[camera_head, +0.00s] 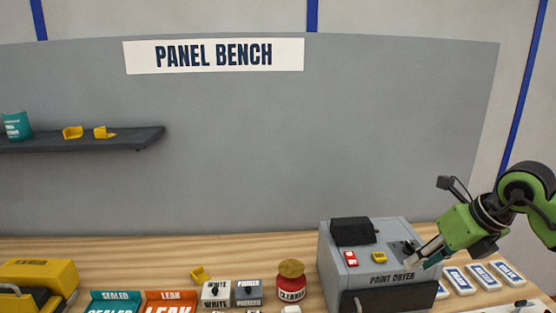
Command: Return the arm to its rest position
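My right arm comes in from the right edge, green and black. My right gripper (424,257) points down and left at the right side of the top of the grey paint dryer (388,279). Its fingertips are close to a dark lever or knob there; I cannot tell whether they touch it. The fingers are small and partly overlap the dryer, so their opening is unclear. My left gripper is not in view.
The dryer has a red switch (350,258) and a yellow button (379,257). White labelled cards (483,276) lie to its right. A cleaner jar (291,285), small white and primer boxes (248,292), sealed and leak trays (170,300) and a yellow machine (40,280) stand left.

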